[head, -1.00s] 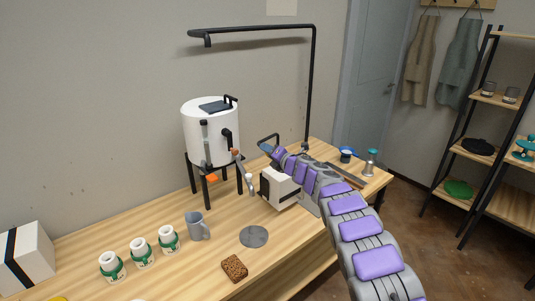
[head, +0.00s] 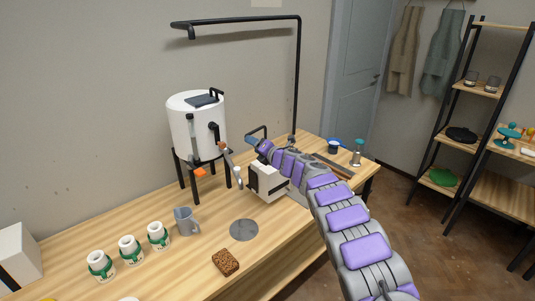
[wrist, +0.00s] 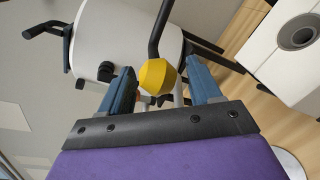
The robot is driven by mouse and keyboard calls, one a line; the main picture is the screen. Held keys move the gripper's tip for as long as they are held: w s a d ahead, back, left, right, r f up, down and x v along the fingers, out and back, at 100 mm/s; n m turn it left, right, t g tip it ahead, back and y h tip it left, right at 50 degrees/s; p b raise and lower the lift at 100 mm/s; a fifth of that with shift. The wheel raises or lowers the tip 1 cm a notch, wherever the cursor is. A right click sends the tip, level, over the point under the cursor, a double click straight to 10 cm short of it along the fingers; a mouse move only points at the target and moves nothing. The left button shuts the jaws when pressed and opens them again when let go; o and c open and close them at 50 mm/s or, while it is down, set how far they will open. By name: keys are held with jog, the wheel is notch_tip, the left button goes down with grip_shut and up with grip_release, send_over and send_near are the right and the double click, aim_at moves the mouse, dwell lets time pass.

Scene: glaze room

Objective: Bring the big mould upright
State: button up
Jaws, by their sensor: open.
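A white block with a dark band, which looks like the big mould (head: 268,183), is on the table beside my forearm in the head view. In the wrist view a white block with a round grey hole (wrist: 297,37), seemingly the same mould, is at the upper right. I cannot tell its exact tilt. My gripper (wrist: 162,72) is open, its blue fingers either side of a yellow knob (wrist: 157,77) on a black bar. I see no clear contact with the knob. In the head view the gripper (head: 253,143) is partly hidden, right of the white drum.
The white drum (head: 196,122) stands on black legs close left of my gripper. A black overhead arm (head: 297,80) rises behind. Bare table lies between.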

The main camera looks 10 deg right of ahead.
jog(key=v, duration=1.7)
dwell(0.3)
